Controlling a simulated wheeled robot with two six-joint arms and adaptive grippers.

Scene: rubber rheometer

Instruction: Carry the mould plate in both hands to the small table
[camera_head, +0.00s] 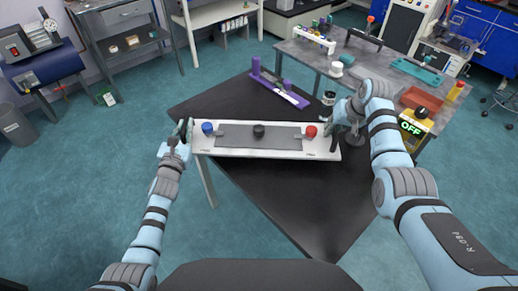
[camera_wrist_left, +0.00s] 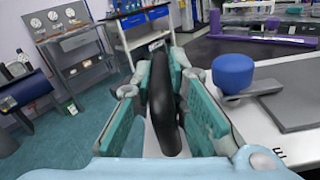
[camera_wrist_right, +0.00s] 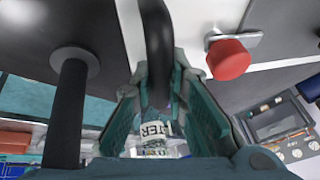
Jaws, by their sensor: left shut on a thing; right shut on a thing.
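The mould plate (camera_head: 224,135) is a long white slab with a grey inset, a blue knob (camera_head: 207,128) at left, a black knob (camera_head: 259,130) in the middle and a red knob (camera_head: 311,131) at right. My left gripper (camera_head: 183,133) is shut on the black handle (camera_wrist_left: 162,95) at its left end. My right gripper (camera_head: 333,130) is shut on the handle (camera_wrist_right: 158,45) at its right end. The plate looks roughly level over a dark-topped table (camera_head: 295,195), its left end past the table's edge. Its height above the top is hard to tell.
A purple fixture (camera_head: 278,90) lies on the dark table behind the plate. A grey bench (camera_head: 310,58) with tools, a red tray (camera_head: 422,99) and a yellow box marked OFF (camera_head: 414,124) stands at the right. The floor (camera_head: 90,180) at left is clear.

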